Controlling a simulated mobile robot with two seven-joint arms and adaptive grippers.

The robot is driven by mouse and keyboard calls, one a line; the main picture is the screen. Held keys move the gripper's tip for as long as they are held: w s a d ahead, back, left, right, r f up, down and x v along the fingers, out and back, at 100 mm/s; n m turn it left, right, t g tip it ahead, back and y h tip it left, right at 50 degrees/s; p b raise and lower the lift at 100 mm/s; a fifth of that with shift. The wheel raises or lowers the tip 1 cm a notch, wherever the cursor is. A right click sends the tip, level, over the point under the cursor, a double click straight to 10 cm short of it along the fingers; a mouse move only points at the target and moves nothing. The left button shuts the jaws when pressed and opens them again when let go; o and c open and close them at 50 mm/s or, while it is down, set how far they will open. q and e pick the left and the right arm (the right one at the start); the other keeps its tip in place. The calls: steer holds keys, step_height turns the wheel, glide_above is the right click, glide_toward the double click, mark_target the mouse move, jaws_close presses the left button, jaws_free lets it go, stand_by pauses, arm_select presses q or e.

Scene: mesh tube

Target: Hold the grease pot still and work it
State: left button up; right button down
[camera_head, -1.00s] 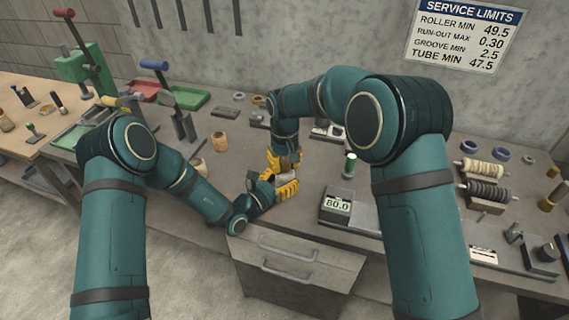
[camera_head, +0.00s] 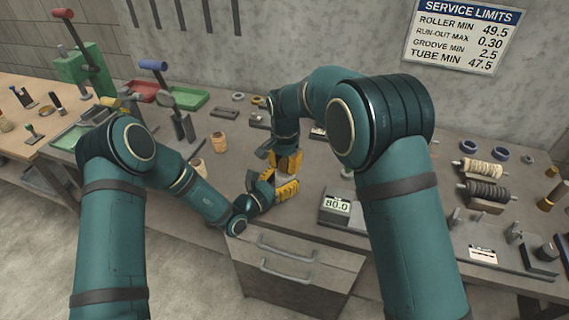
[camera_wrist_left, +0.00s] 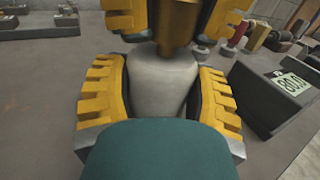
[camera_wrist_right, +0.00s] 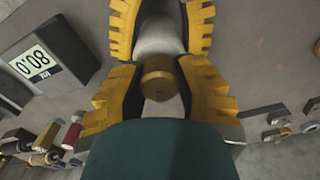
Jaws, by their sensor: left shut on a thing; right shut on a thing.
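The grease pot has a pale grey body (camera_wrist_left: 162,88) and a brass top (camera_wrist_left: 177,28). My left gripper (camera_head: 274,188) is shut around the pale body, with a yellow finger on each side. My right gripper (camera_head: 287,160) is shut at the brass top, directly above the left one. In the right wrist view the brass top (camera_wrist_right: 158,78) lies between the right fingers, and the pale body (camera_wrist_right: 158,36) shows beyond it between the left fingers. In the head view the grippers largely hide the pot.
A scale reading 80.0 (camera_head: 337,205) stands right of the grippers on the grey bench. Spools (camera_head: 484,168) lie at the right. Drawers (camera_head: 290,268) are below the front edge.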

steer(key=m, duration=0.3)
steer(key=shift+d+m, duration=0.1)
steer(key=shift+m, duration=0.3)
steer(key=m, duration=0.3)
steer(key=shift+m, duration=0.3)
steer(key=m, duration=0.3)
steer(key=shift+m, duration=0.4)
steer(key=m, duration=0.4)
steer(key=shift+s, duration=0.15)
steer(key=m, duration=0.6)
steer(key=shift+s+f+m, duration=0.1)
steer(key=shift+m, duration=0.3)
steer(key=m, duration=0.5)
steer(key=shift+s, duration=0.1)
steer(key=shift+s+f+m, duration=0.1)
steer(key=shift+f+m, duration=0.05)
steer(key=shift+m, duration=0.85)
steer(key=shift+f+m, duration=0.1)
steer(key=shift+m, duration=0.9)
steer(key=shift+d, duration=0.1)
steer(key=shift+d, duration=0.25)
